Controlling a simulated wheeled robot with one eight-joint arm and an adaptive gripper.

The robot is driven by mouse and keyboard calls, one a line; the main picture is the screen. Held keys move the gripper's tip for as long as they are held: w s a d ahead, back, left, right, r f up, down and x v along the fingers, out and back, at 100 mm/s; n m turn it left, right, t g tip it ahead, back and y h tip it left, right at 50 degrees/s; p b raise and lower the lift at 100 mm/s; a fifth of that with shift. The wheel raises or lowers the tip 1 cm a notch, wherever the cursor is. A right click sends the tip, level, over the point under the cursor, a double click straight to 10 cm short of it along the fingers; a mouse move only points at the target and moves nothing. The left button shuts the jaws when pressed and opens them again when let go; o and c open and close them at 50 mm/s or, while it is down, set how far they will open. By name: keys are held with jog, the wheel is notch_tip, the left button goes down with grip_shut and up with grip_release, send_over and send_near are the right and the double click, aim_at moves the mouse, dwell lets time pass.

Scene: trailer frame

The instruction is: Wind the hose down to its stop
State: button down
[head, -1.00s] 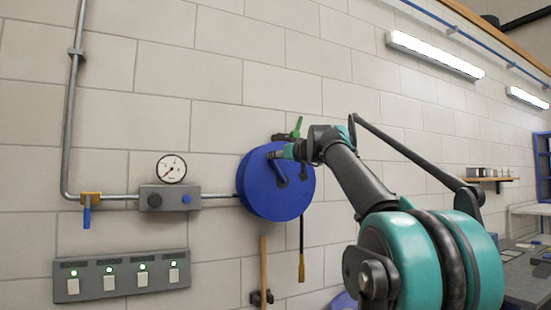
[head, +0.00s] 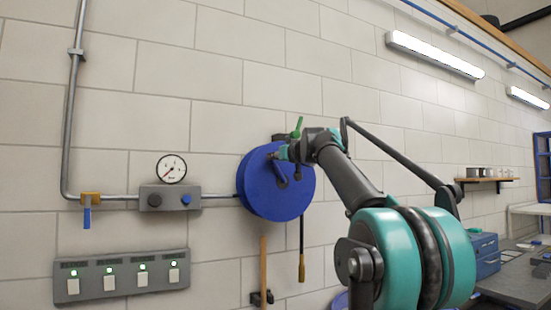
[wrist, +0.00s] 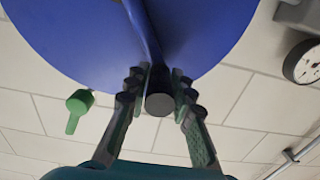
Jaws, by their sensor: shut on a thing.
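The blue hose reel (head: 262,199) is mounted on the wall in the head view, and its disc also fills the top of the wrist view (wrist: 70,40). A blue crank arm (head: 278,173) crosses its face. A dark round crank handle (wrist: 159,104) stands out toward my wrist camera. My gripper (head: 280,154) is at the upper part of the reel's face. In the wrist view its two fingers (wrist: 159,84) are closed around the handle from both sides. The dark hose (head: 302,235) hangs below the reel and ends in a brass-coloured nozzle (head: 301,273).
A green lever (head: 297,127) stands just above the reel, close to my wrist. Left are a pressure gauge (head: 171,168), a grey valve box (head: 170,198) and a switch panel (head: 122,277). A wooden handle (head: 263,270) stands below the reel. A workbench (head: 515,287) is at right.

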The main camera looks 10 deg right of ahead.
jog(key=shift+d, duration=0.1)
dwell(0.3)
jog(key=shift+d+r+m, duration=0.5)
jog(key=shift+d+m, duration=0.3)
jog(key=shift+m, duration=0.2)
jog(key=m, duration=1.5)
send_over(306, 184)
jog(key=s, duration=0.6)
notch_tip(306, 184, down, 4)
jog(key=shift+w+d+f+m, duration=0.1)
jog(key=shift+d+f+m, duration=0.25)
jog(key=shift+f+m, duration=0.95)
jog(key=shift+w+d+f+m, duration=0.1)
jog(key=shift+d+f+m, duration=0.2)
jog(key=shift+f+m, duration=0.95)
jog(key=shift+d+f+m, duration=0.35)
jog(key=shift+f+m, duration=0.8)
jog(key=shift+f, duration=0.2)
